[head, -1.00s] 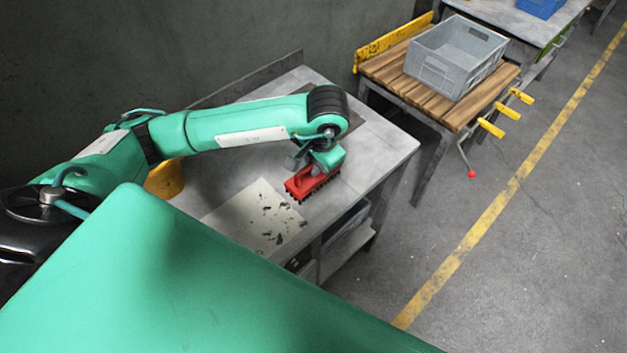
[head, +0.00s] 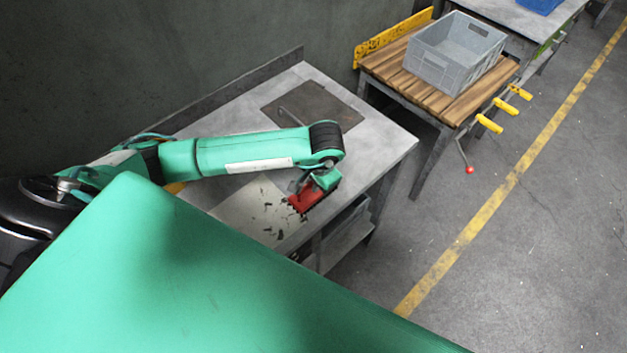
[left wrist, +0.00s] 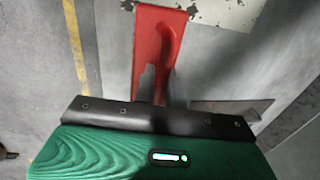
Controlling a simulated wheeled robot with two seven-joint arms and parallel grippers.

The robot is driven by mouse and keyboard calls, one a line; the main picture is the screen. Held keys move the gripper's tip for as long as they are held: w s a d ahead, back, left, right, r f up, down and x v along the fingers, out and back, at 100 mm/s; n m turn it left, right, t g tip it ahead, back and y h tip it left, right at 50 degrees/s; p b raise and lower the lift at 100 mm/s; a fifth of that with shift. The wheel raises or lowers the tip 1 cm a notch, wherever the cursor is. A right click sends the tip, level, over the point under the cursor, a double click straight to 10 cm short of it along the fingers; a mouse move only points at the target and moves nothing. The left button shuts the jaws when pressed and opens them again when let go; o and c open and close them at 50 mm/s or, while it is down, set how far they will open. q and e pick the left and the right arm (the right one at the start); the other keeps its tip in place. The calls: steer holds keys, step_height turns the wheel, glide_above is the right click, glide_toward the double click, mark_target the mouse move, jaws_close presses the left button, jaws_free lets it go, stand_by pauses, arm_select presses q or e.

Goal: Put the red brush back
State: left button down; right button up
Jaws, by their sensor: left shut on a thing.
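The red brush (head: 306,199) is in my left gripper (head: 304,187), over the right part of a pale sheet with dark flakes (head: 238,208) on the grey workbench (head: 385,140). I cannot tell whether its bristles touch the surface. In the left wrist view the red brush (left wrist: 157,40) lies between the fingers of the left gripper (left wrist: 160,85), which are shut on its handle. The bristles are hidden there. My right gripper is not in view.
A dark square plate (head: 325,103) lies at the back of the workbench, with a thin bent rod beside it. A grey crate (head: 440,70) stands on a wooden-topped table (head: 398,83) with yellow-handled clamps (head: 489,123). A yellow thing (head: 174,188) is mostly hidden behind my arm.

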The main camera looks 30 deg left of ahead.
mark_target(320, 194)
arm_select(q)
steer(key=c, duration=1.5)
jaws_free()
steer(key=shift+f, duration=0.1)
steer(key=shift+o, duration=0.2)
steer(key=shift+r, duration=0.3)
step_height(320, 194, up, 12)
steer(key=d+b, duration=0.2)
steer(key=b, duration=0.2)
steer(key=shift+s+f, duration=0.2)
steer(key=shift+s, duration=0.2)
steer(key=shift+d, duration=0.1)
